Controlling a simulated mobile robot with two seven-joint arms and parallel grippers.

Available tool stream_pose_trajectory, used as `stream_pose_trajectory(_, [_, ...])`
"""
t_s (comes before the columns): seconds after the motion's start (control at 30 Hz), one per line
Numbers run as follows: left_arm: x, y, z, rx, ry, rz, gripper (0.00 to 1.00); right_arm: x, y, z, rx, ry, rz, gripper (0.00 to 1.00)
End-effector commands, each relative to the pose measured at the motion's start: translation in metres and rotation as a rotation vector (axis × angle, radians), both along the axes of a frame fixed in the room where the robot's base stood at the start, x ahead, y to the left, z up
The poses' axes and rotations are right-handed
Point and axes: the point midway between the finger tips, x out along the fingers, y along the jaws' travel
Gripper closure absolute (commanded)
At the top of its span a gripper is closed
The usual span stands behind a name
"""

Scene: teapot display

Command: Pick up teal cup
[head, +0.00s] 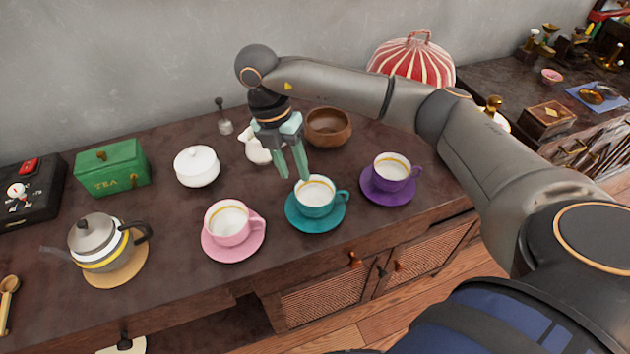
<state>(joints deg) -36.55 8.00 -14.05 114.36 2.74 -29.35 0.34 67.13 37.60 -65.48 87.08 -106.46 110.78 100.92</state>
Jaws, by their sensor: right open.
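The teal cup (314,200) stands upright on a teal saucer (299,221) near the front edge of the counter. Its inside is pale with a yellow band, and its handle points right. My right gripper (295,177) hangs just behind and above the cup, with its pale green fingers pointing down. The fingers are apart and hold nothing. One fingertip overlaps the cup's far rim in the picture; I cannot tell whether it touches. My left gripper does not show.
A pink cup (229,217) stands left of the teal one and a purple cup (391,170) right, both on saucers. Behind are a white creamer (256,152), a white sugar bowl (197,167) and a brown bowl (329,128). A teapot (100,241) stands left.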

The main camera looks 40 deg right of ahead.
Motion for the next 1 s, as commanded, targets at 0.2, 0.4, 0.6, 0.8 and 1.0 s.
stream_pose_trajectory(0.2, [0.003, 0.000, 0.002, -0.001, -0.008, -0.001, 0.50, -0.004, -0.001, -0.017, 0.002, 0.002, 0.003, 0.56])
stream_pose_trajectory(0.4, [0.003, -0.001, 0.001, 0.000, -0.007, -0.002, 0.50, -0.008, -0.004, -0.047, 0.002, 0.003, 0.002, 0.56])
stream_pose_trajectory(0.6, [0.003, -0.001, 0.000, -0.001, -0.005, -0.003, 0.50, -0.011, -0.005, -0.063, 0.003, 0.001, 0.003, 0.56])
stream_pose_trajectory(0.8, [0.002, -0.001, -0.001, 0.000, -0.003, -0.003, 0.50, -0.011, -0.006, -0.063, 0.003, 0.001, 0.003, 0.56])
stream_pose_trajectory(1.0, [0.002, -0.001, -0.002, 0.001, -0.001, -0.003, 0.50, -0.010, -0.005, -0.062, 0.003, 0.000, 0.003, 0.79])
